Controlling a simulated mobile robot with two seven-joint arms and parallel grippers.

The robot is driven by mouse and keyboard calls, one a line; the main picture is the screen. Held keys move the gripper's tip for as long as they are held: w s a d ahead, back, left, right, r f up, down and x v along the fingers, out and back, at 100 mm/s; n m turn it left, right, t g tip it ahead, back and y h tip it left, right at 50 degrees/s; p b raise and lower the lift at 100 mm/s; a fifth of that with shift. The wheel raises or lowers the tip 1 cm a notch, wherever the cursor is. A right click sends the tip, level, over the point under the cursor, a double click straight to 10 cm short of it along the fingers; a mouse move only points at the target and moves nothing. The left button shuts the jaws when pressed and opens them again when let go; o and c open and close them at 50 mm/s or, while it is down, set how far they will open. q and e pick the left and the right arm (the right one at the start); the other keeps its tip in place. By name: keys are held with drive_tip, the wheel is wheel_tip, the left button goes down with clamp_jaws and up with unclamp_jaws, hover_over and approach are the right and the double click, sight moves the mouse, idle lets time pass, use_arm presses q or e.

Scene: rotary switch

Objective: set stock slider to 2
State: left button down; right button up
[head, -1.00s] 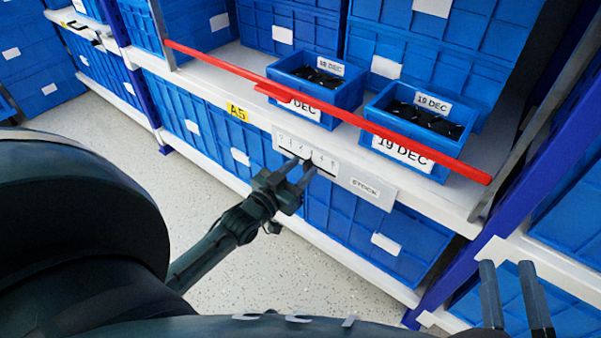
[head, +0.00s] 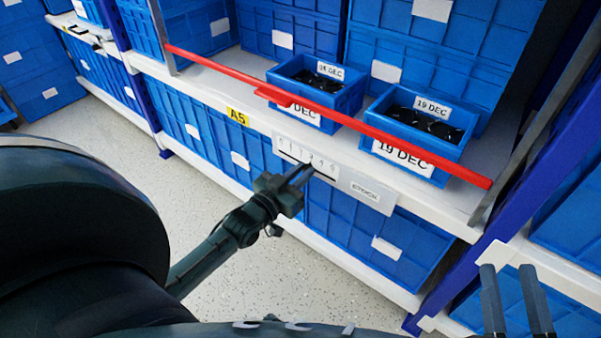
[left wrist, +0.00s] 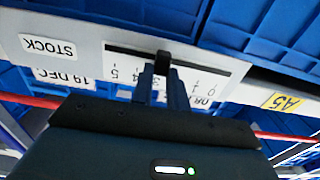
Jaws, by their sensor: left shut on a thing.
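The stock slider is a white panel (head: 291,149) on the shelf's front edge, with a dark slot and a scale from 0 to 5. A "STOCK" label (head: 365,191) is at its right. My left gripper (head: 306,170) is at the slot, its fingers shut on the slider's small black knob (left wrist: 162,58). In the upside-down left wrist view the knob stands near the middle of the slot, around 3. The fingers partly hide the middle digits, so the exact mark is unclear. My right gripper (head: 515,270) is open and empty at the lower right.
A red bar (head: 400,138) runs across the shelf front above the panel. Two small blue bins (head: 350,96) (head: 450,155) with date labels stand behind it. Large blue crates (head: 340,215) are below. A yellow A5 tag (head: 237,117) is left of the panel.

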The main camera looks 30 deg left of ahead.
use_arm(q)
drive_tip(key=a+p, duration=0.1)
drive_tip(key=a, duration=0.1)
drive_tip(key=shift+w+a+r, duration=0.1)
drive_tip(key=shift+a, duration=0.45)
drive_tip(key=c, duration=1.4)
unclamp_jaws()
drive_tip(key=shift+o, duration=0.2)
use_arm(e)
drive_tip(key=shift+f, duration=0.2)
